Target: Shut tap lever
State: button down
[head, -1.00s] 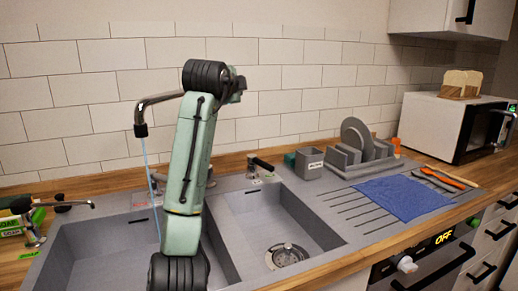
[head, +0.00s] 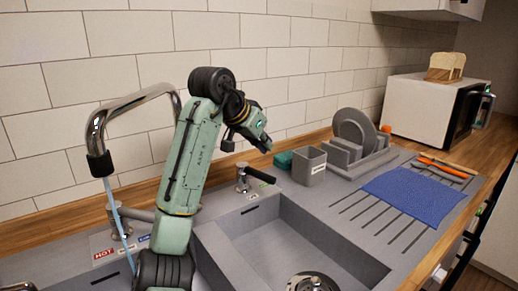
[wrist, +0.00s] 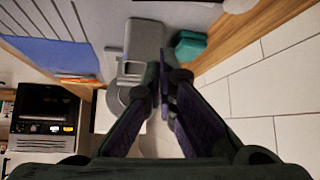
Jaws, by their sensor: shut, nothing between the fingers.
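The chrome tap (head: 130,105) stands at the left of the head view, with a thin stream of water (head: 116,215) falling from its dark nozzle. A chrome fitting with a handle (head: 125,214) shows behind the sink near a HOT label (head: 103,253), partly hidden by my arm. A separate black-handled lever (head: 262,175) on a chrome base stands behind the right basin, its handle pointing right. My gripper (head: 265,146) is shut and empty, above and behind this lever and apart from it. In the wrist view my fingertips (wrist: 162,80) meet; no lever is visible there.
A grey cup holder (head: 309,166) and teal sponge (head: 284,160) stand right of my gripper. A dish rack (head: 350,158) with plates, a blue cloth (head: 415,196) and orange-handled utensils (head: 442,165) lie further right. The tiled wall (head: 290,60) is close behind.

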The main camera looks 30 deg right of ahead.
aim_at(255, 173)
jog(key=p+x, duration=0.3)
jog(key=x, duration=0.6)
jog(key=a, duration=0.1)
jog(key=s+a, duration=0.1)
jog(key=a, duration=0.1)
jog(key=shift+s+a+f+p, duration=0.25)
jog(key=shift+a+f+p, duration=0.05)
jog(key=shift+a, duration=0.1)
